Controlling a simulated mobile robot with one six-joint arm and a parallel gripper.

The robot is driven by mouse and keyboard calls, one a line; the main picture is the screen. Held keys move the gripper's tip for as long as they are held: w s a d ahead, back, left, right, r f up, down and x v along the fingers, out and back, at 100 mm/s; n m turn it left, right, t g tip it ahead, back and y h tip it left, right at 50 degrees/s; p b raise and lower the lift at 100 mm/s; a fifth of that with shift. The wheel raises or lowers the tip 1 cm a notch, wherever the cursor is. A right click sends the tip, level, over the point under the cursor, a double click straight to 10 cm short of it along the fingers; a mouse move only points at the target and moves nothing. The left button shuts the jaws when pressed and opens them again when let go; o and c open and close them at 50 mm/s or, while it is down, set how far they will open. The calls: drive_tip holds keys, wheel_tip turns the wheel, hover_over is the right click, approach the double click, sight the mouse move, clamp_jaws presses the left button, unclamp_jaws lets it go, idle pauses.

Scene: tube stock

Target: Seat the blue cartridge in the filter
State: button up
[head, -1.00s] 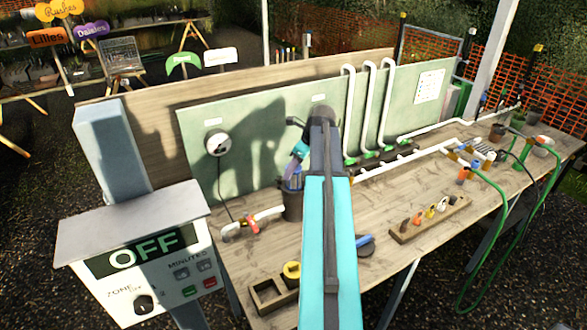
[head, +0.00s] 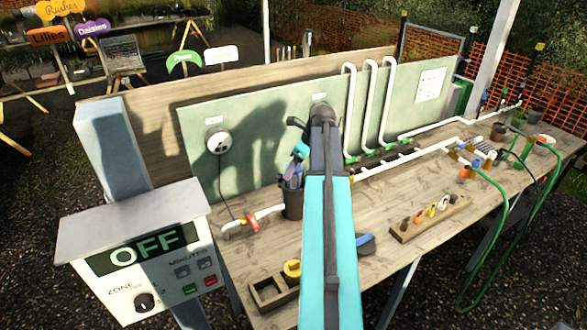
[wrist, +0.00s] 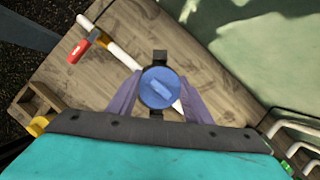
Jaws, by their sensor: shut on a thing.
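The blue cartridge (wrist: 160,89) shows as a round blue end with a raised bar, between my fingers in the wrist view. My gripper (wrist: 160,98) is shut on it, one purple finger on each side. The filter (head: 293,205) is a dark upright cup on the bench, at the end of a white pipe. In the head view my gripper (head: 292,181) is right at the filter's top. Dark tabs of the filter (wrist: 160,57) stick out around the cartridge in the wrist view. How deep the cartridge sits is hidden.
A red-handled valve (head: 251,224) sits on the pipe left of the filter. A wooden tray (head: 268,295) with a yellow piece stands at the bench's front. A blue-handled tool (head: 366,243) and a rack of small parts (head: 430,218) lie right of my arm. A green board stands behind.

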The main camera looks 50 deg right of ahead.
drive_tip(key=shift+f+b, duration=0.5)
drive_tip(key=shift+f, duration=1.4)
idle(1.0)
